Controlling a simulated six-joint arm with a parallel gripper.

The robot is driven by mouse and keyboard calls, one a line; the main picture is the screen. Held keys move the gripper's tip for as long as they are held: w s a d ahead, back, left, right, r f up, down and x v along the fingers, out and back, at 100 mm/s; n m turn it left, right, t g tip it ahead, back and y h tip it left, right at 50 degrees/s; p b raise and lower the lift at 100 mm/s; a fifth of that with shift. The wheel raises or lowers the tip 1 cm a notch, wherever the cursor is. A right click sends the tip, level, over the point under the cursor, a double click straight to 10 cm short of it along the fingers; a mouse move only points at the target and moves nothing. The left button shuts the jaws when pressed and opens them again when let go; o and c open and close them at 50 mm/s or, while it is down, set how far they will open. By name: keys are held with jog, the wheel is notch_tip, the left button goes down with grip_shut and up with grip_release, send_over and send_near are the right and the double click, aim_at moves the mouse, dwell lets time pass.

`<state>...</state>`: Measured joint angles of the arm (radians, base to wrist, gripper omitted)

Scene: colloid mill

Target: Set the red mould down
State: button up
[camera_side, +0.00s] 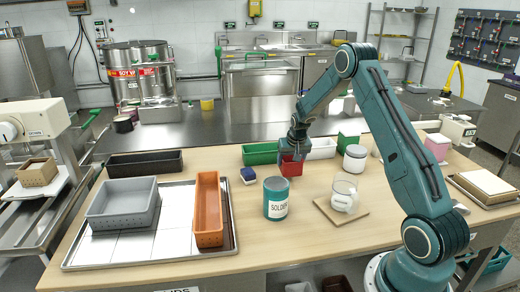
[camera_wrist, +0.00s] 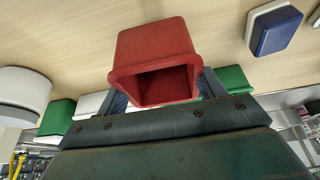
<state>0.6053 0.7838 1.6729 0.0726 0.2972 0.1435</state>
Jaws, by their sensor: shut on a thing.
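The red mould (camera_side: 291,167) is in my gripper (camera_side: 293,153), above or at the wooden table; I cannot tell whether its base touches the top. In the wrist view the red mould (camera_wrist: 155,52) fills the space between the two fingers of my gripper (camera_wrist: 163,88), with its open mouth facing the camera. The fingers are shut on it, and their tips are partly hidden behind it.
A green tray (camera_side: 262,153) and white tray (camera_side: 322,148) are behind. A glass jar (camera_side: 344,193) stands on a board to the right. Bare table (camera_side: 245,230) shows at front.

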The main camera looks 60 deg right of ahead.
jog(key=shift+f, duration=1.5)
jog(key=shift+f, duration=0.1)
jog(key=o, duration=1)
jog(key=shift+o, duration=0.2)
jog(key=v, duration=1.2)
